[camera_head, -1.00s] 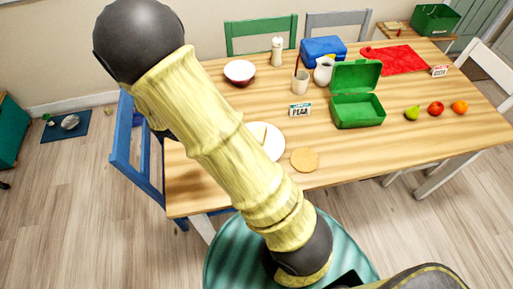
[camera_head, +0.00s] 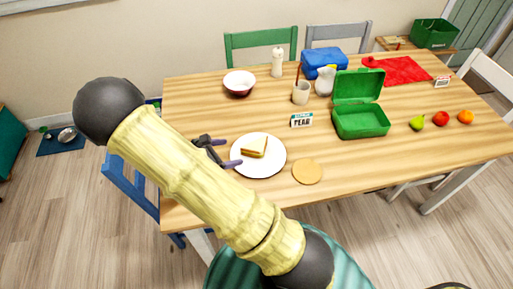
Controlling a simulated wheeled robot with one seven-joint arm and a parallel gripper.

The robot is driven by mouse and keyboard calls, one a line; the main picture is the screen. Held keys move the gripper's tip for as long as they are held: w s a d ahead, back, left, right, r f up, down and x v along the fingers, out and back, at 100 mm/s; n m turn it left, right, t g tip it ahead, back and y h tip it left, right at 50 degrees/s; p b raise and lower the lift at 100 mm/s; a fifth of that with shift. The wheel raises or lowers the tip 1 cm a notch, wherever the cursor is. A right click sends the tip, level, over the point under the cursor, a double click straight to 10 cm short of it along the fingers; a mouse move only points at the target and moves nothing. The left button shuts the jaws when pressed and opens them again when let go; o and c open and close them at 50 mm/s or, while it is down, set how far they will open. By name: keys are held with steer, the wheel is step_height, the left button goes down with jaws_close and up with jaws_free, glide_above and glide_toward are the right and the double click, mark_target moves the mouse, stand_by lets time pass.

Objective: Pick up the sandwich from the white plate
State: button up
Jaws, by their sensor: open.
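The sandwich (camera_head: 254,147), a cut wedge with browned crust and a filling, lies on the white plate (camera_head: 268,170) near the front edge of the wooden table. My gripper (camera_head: 233,153) is open, with its dark body and purple fingers at the left rim of the plate. The fingers point right, toward the sandwich, and appear apart from it. Nothing is between the fingers. My arm hides part of the table to the left. The exact height of the fingers above the plate cannot be told.
A round tan disc (camera_head: 307,172) lies right of the plate. Table between bowl and plate is clear.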

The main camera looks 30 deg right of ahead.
mark_target(253, 148)
steer(key=x, duration=0.8)
steer(key=x, duration=0.5)
steer(key=shift+d, duration=0.15)
steer(key=shift+r, duration=0.1)
steer(key=shift+c, duration=0.2)
steer(key=c, duration=0.7)
